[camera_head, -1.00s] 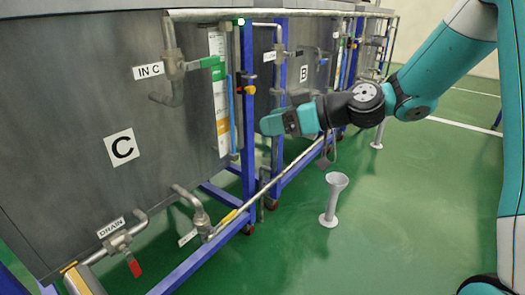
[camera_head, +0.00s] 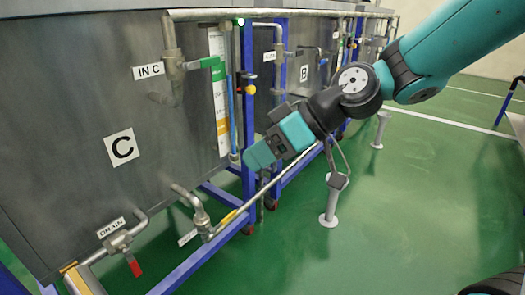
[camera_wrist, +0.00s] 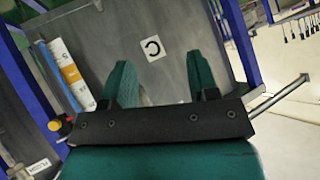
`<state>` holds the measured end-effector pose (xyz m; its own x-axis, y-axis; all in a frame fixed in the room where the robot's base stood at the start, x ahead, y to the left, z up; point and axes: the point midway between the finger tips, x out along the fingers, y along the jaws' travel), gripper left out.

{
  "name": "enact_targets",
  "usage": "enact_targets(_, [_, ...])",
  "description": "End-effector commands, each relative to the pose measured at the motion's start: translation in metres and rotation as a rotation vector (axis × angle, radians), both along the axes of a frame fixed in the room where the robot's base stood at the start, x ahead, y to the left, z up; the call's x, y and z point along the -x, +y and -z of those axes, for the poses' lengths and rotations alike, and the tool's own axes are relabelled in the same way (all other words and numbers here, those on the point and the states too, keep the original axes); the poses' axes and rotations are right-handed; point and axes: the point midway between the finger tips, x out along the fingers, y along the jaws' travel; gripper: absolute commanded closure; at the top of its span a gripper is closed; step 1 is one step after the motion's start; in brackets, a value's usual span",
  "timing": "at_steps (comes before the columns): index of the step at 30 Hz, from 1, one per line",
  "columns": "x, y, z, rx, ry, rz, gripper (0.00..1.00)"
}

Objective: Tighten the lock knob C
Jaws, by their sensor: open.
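The grey tank C (camera_head: 70,110) fills the left of the head view, with a "C" label (camera_head: 122,147) on its front. The same label (camera_wrist: 152,49) shows upside down in the wrist view. I cannot pick out the lock knob C for certain. A small yellow and red part (camera_wrist: 56,124) is at the left of the wrist view. My gripper (camera_wrist: 160,82) is open, its two teal fingers apart with nothing between them and the tank face beyond. In the head view my gripper (camera_head: 260,158) points down and left, right of tank C.
The inlet valve has a green handle (camera_head: 207,62); the drain valve has a red handle (camera_head: 135,268). A blue frame post (camera_head: 248,120) and a sloping pipe (camera_head: 285,170) are near my gripper.

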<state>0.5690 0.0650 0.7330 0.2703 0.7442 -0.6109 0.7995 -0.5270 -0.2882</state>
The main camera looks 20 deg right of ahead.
Motion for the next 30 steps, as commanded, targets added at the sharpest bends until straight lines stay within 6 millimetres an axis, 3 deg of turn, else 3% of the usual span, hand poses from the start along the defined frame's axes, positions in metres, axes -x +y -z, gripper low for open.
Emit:
enact_targets(4, [-0.010,-0.003,-0.001,-0.021,-0.023,0.005,0.46])
enact_targets(8, [-0.053,-0.023,-0.008,-0.118,-0.147,0.046,0.46])
enact_targets(12, [-0.114,-0.072,-0.013,-0.239,-0.368,0.167,0.46])
enact_targets(15, [-0.146,-0.115,-0.013,-0.287,-0.512,0.280,0.46])
enact_targets(18, [-0.164,-0.151,-0.010,-0.303,-0.614,0.378,0.46])
enact_targets(21, [-0.172,-0.171,-0.008,-0.306,-0.669,0.432,0.46])
enact_targets(25, [-0.180,-0.171,-0.007,-0.305,-0.688,0.446,0.46])
enact_targets(30, [-0.203,-0.152,-0.007,-0.305,-0.687,0.440,0.46])
